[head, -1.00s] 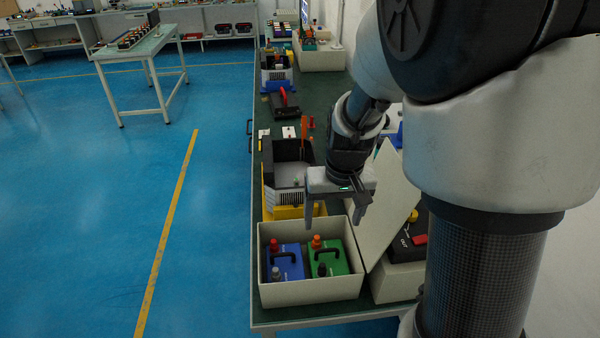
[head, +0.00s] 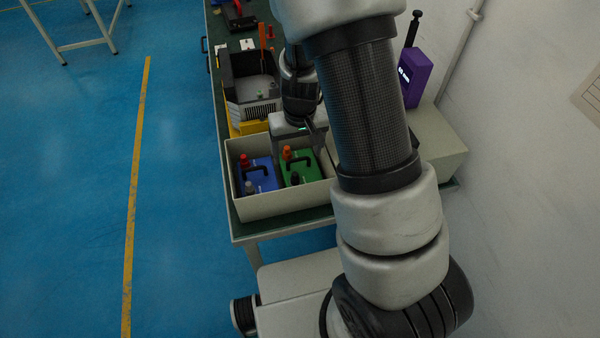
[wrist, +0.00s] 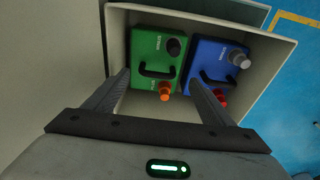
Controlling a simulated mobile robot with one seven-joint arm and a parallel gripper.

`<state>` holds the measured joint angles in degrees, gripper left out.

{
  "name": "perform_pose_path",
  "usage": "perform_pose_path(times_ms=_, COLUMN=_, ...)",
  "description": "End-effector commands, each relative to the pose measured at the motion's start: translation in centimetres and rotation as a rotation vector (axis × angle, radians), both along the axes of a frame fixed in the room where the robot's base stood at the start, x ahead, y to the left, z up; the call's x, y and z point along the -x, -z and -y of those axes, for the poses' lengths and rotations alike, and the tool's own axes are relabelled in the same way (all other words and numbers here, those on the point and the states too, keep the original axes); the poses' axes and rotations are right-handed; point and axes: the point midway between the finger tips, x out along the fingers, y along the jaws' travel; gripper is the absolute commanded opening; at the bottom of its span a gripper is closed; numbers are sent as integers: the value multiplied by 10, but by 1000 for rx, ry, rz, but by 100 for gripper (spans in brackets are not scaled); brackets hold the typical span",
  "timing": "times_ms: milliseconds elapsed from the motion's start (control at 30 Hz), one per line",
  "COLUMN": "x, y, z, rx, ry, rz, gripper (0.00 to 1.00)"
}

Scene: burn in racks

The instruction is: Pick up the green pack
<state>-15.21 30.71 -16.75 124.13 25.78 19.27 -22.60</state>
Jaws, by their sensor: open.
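The green pack (head: 301,171) sits in the right half of an open cream box (head: 285,206) in the head view. It has a black handle, an orange knob and a black knob on top. The blue pack (head: 258,178) stands beside it on the left. In the wrist view the green pack (wrist: 146,50) is left of the blue pack (wrist: 208,58). My gripper (wrist: 160,92) is open and empty, its fingers pointing toward the packs, with the green pack's handle showing between them. In the head view my gripper (head: 294,136) is at the box's back side, partly hidden.
Behind the box stands a black and grey tray unit (head: 250,88) with a yellow base (head: 248,127). Blue floor (head: 80,200) lies open at left.

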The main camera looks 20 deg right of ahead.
Motion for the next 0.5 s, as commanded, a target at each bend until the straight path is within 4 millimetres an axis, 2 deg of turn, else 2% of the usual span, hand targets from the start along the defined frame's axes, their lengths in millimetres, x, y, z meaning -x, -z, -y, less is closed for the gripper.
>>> perform_pose_path(times_ms=100, x=0, y=20, z=5, rx=0, ry=5, rz=-5, gripper=77)
perform_pose_path(times_ms=267, x=-3, y=41, z=6, rx=0, ry=1, rz=-4, gripper=77)
perform_pose_path(times_ms=500, x=-5, y=47, z=6, rx=0, ry=1, rz=0, gripper=77)
